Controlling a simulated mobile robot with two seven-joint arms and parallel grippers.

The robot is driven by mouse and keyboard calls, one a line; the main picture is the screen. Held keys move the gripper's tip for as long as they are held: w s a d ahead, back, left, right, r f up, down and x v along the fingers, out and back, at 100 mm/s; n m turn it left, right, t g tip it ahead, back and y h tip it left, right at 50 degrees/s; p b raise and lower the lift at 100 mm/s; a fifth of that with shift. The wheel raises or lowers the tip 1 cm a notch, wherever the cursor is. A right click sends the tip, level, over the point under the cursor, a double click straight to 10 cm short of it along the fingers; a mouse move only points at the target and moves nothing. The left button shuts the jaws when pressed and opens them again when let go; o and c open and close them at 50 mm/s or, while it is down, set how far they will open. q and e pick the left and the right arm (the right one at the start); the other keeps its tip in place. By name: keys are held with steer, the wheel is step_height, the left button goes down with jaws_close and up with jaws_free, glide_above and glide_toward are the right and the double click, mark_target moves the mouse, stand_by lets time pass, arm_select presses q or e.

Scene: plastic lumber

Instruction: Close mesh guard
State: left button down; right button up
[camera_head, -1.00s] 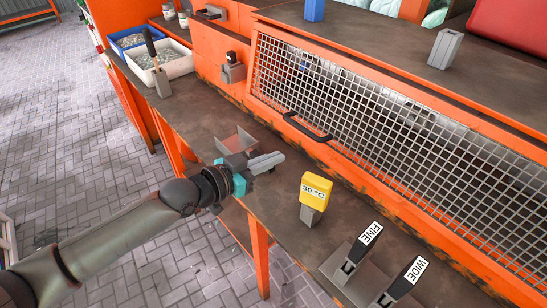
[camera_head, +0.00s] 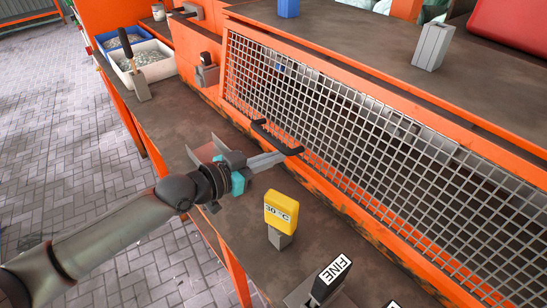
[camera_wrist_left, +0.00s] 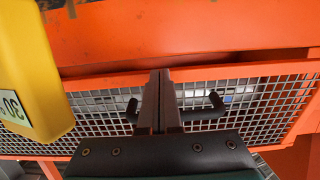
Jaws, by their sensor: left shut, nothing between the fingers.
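The mesh guard (camera_head: 330,115) is a grey wire grid in an orange frame along the front of the bench housing. I cannot tell how far it stands open. Its black bar handle (camera_head: 270,134) is on its lower left edge. My left gripper (camera_head: 288,153) is shut and empty, its fingers reaching toward the handle, with the tips by the handle's right end. In the left wrist view the shut fingers (camera_wrist_left: 160,80) lie across the middle of the handle (camera_wrist_left: 215,104), hiding part of it, with the mesh (camera_wrist_left: 265,105) behind. Contact cannot be told. My right gripper is out of view.
A yellow temperature sign (camera_head: 280,210) on a grey stand is close to the right of my left gripper. A black FINE lever (camera_head: 331,274) is at the front. Trays of pellets (camera_head: 143,65) stand at the back left. A grey block (camera_head: 432,46) sits on the upper shelf.

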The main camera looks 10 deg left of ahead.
arm_select(q)
steer(key=shift+t+h, duration=0.5)
steer(key=shift+t, duration=0.1)
steer(key=b+x, duration=0.2)
steer(key=f+b+x, duration=0.1)
steer(key=b+x, duration=0.2)
steer(key=shift+w, duration=0.1)
steer(key=shift+d, duration=0.1)
